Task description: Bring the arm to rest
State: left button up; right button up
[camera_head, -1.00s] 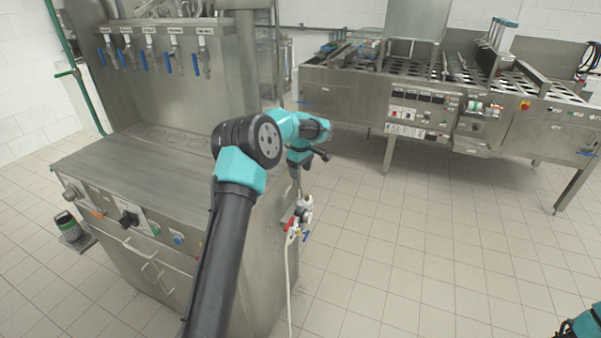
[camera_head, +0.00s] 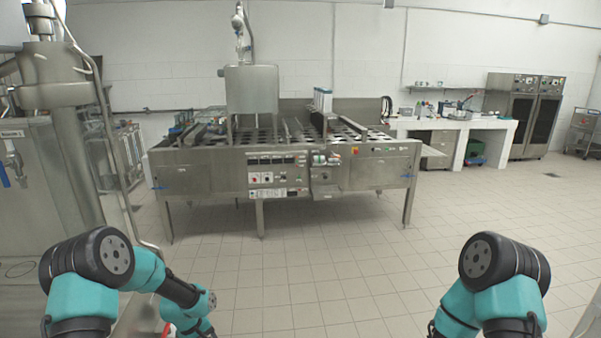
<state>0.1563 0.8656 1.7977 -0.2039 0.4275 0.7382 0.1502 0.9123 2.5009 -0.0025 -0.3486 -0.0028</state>
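My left arm is bent at the bottom left, its black and teal links folded low beside the steel counter. Its gripper is cut off below the picture or hidden behind the links. My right arm is bent at the bottom right, over the tiled floor. Its gripper is also not in view. No held thing shows at either arm.
A long steel filling machine (camera_head: 215,176) stands ahead across open tiled floor (camera_head: 300,270). A steel counter with taps (camera_head: 38,190) is close on the left. A white bench (camera_head: 470,125) and dark ovens (camera_head: 526,118) stand at the back right.

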pick_arm(q)
jog(key=s+d+f+m, duration=0.2)
jog(key=s, duration=0.6)
jog(key=s+d+f+m, duration=0.2)
jog(key=s+d, duration=0.1)
jog(key=s, duration=0.6)
jog(key=s+d+f+m, duration=0.2)
jog(key=s+d, duration=0.1)
jog(key=s, duration=0.5)
jog(key=shift+s+h, duration=0.4)
dwell(0.6)
